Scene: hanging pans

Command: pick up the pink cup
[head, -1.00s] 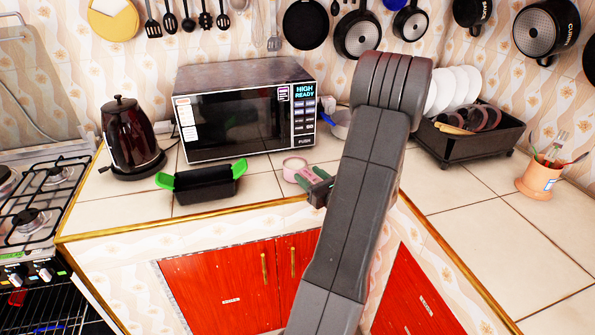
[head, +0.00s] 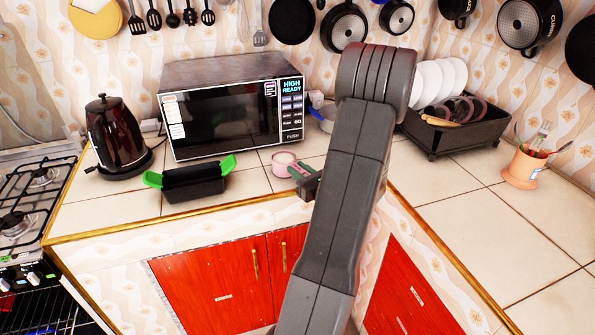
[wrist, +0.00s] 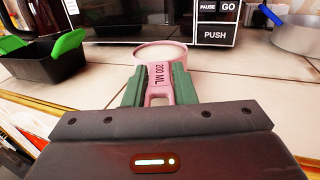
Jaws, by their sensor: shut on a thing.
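The pink cup (head: 284,160) is on the tiled counter in front of the microwave, seen in the head view left of my arm. In the wrist view the cup (wrist: 160,54) has a round pale rim and a long handle marked "200 ML" pointing toward me. My gripper (wrist: 159,84) has its green fingers on both sides of that handle and is shut on it. In the head view the gripper (head: 302,173) is partly hidden behind my arm. I cannot tell whether the cup's base touches the counter.
A black pan with green handles (head: 194,182) lies left of the cup. The microwave (head: 225,115) stands behind, and a kettle (head: 115,135) farther left. A dish rack (head: 455,130) with plates is at the right. A grey pan (wrist: 293,35) shows in the wrist view.

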